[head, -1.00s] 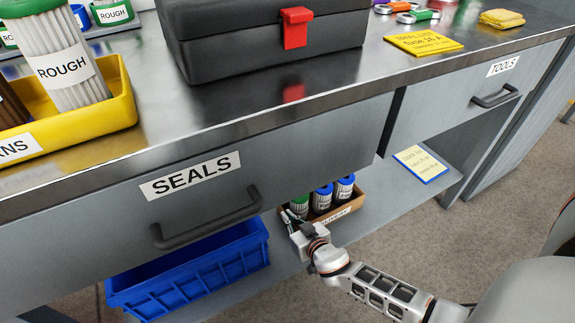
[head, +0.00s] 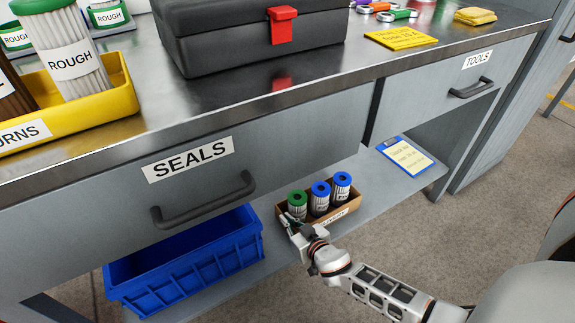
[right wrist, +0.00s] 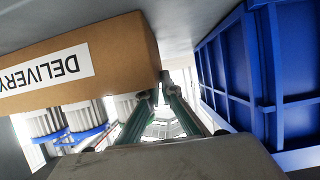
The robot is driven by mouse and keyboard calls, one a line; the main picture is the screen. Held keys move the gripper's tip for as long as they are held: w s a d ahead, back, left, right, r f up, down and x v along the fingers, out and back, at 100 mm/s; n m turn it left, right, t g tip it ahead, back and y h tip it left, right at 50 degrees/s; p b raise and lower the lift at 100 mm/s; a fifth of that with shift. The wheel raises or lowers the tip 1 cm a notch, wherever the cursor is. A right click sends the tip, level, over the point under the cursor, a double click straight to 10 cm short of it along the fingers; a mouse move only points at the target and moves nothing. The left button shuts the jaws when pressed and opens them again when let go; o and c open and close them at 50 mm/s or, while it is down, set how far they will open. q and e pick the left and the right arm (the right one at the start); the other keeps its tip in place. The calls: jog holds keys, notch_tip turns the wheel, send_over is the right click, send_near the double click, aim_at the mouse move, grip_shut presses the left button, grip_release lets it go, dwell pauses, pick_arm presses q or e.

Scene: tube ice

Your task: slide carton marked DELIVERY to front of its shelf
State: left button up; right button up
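The carton marked DELIVERY (head: 345,211) is a small open brown box on the low shelf (head: 375,187) under the bench. It holds one green-topped and two blue-topped cylinders, and its front lies close to the shelf's front edge. In the right wrist view the carton (right wrist: 115,45) fills the upper left, its label upside down. My right gripper (head: 287,221) is at the carton's left front corner. In the right wrist view its fingertips (right wrist: 160,90) are close together at the carton's end edge, seemingly shut on it; the contact is partly hidden. My left gripper is not in view.
A blue crate (head: 185,268) stands left of the carton; it also shows in the right wrist view (right wrist: 228,70). A blue-edged note board (head: 405,155) lies on the shelf to the right. The SEALS drawer (head: 260,145) overhangs the shelf. Bare shelf lies between carton and board.

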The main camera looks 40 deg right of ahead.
jog(key=o, duration=0.4)
jog(key=shift+o, duration=0.2)
jog(key=v, duration=1.2)
